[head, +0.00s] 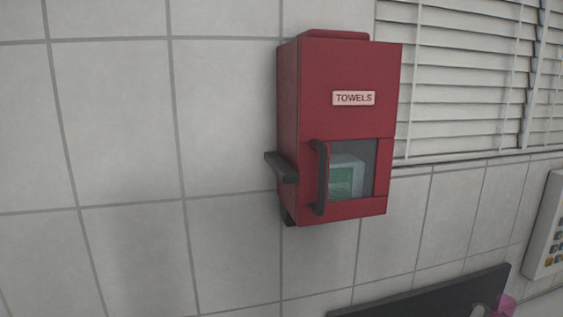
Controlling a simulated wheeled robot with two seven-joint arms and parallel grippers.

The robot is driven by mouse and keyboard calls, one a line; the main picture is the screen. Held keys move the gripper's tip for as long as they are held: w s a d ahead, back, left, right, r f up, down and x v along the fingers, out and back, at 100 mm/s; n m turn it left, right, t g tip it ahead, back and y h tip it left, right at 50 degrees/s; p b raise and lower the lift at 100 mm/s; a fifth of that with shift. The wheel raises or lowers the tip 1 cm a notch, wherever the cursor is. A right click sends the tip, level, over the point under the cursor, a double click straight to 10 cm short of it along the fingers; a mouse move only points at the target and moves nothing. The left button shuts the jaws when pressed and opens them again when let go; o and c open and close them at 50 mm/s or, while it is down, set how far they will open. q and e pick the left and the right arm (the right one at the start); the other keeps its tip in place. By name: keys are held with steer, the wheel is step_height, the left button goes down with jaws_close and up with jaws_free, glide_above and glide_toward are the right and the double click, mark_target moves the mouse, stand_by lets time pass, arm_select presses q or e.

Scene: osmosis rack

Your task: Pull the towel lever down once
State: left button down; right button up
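A red towel dispenser (340,115) labelled "TOWELS" is fixed to the tiled wall in the middle of the head view. A short dark lever (282,168) sticks out from its left side, low down. A dark vertical handle (320,178) is on the front, beside a small window (353,170). Something pale and green shows behind the window. Neither of my grippers is in view.
Window blinds (460,75) hang right of the dispenser. A pale keypad box (547,230) is at the right edge. A dark panel (430,297) and a pink object (504,305) lie below. The wall left of the dispenser is bare.

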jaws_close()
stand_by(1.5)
